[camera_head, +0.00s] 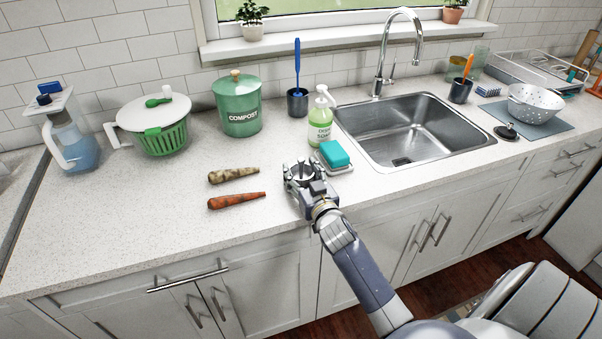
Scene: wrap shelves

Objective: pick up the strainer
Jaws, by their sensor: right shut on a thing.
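My right gripper (301,178) is over the counter left of the sink, beside the soap tray. It is shut on a small grey metal thing with a thin dark stem, which looks like the sink strainer (301,170). The fingers hide much of it, and I cannot tell whether it touches the counter. A white colander (535,104) with holes sits on a grey mat at the far right, away from my gripper. My left gripper is not in view.
A teal sponge (335,154) and green soap bottle (320,125) stand close behind my gripper. Two root vegetables (237,200) lie to its left. The steel sink (415,125) is to the right. A dark stopper (506,132) lies near the mat. The front-left counter is clear.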

